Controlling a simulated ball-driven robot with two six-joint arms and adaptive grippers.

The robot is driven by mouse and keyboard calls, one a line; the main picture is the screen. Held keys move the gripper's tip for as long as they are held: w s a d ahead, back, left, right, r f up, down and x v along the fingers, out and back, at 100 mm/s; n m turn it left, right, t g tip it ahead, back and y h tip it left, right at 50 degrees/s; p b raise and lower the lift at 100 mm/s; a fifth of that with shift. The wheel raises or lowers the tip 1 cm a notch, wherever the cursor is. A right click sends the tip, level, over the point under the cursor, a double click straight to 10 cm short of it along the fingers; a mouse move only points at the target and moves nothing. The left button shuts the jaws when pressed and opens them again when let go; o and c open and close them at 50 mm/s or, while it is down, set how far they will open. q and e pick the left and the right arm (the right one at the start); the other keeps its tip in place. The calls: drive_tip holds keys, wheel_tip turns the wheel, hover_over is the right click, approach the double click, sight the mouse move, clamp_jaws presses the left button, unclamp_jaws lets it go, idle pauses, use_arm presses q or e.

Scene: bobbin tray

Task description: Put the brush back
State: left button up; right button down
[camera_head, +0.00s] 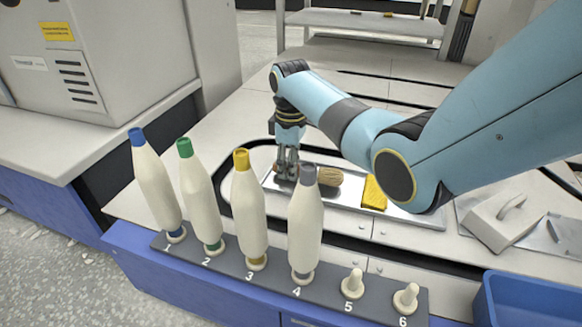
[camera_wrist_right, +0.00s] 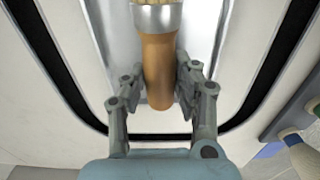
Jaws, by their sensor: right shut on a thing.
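The brush shows in the head view as a tan, rounded head (camera_head: 325,178) to the right of my right gripper (camera_head: 287,172). In the right wrist view the brush has a brown handle (camera_wrist_right: 158,75), a silver collar and pale bristles at the top edge. My right gripper (camera_wrist_right: 158,92) is shut on the brush handle, with a finger on each side. The brush is at or just above a shiny metal tray (camera_head: 345,200); I cannot tell whether it touches. My left gripper is not in view.
A yellow block (camera_head: 374,193) is on the tray, right of the brush. In front stands a numbered peg rack (camera_head: 330,300) with tall bobbins on pegs 1 to 4; pegs 5 and 6 are bare. A blue bin (camera_head: 530,300) is at lower right.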

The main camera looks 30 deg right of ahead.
drive_tip(key=shift+f, duration=0.1)
drive_tip(key=shift+f, duration=0.15)
drive_tip(key=c, duration=1)
unclamp_jaws()
